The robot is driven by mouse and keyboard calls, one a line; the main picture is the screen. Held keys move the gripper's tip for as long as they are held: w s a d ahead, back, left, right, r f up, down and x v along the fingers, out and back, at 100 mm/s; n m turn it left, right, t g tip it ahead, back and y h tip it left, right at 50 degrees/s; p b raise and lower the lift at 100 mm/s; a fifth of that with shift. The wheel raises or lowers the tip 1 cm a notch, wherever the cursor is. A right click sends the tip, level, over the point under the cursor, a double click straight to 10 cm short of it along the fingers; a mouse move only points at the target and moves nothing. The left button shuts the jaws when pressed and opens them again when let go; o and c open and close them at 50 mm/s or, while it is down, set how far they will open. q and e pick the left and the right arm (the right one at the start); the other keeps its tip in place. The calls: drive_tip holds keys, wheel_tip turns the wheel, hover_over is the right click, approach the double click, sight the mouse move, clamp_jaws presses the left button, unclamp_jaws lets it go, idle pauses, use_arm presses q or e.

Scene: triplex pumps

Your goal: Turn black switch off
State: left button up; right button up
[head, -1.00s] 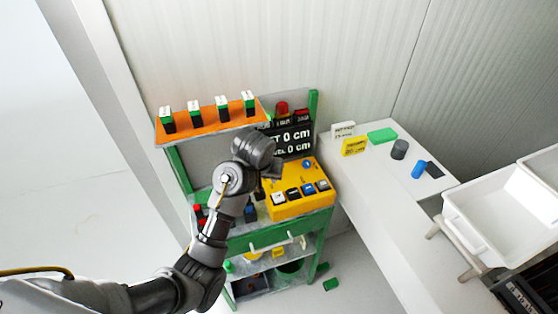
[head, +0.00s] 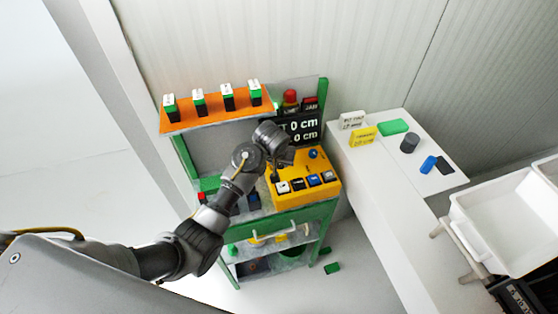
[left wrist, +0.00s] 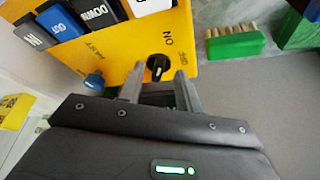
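The yellow control box (head: 318,167) sits on top of the green-framed cart. In the head view the left gripper (head: 284,163) is over the left part of the box and largely hides the switch. My right gripper is in neither view.
A blue knob (left wrist: 95,82) is close beside the gripper. Labelled push buttons (head: 313,180) line the box's front edge. An orange shelf (head: 215,121) and a black display (head: 307,130) stand behind. A white table (head: 375,170) is at the right.

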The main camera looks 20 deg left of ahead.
use_arm(q)
drive_tip(key=shift+w+f, duration=0.25)
drive_tip(key=shift+f, duration=0.4)
drive_tip(key=shift+w+f, duration=0.15)
drive_tip(key=shift+f, duration=0.1)
clamp_jaws()
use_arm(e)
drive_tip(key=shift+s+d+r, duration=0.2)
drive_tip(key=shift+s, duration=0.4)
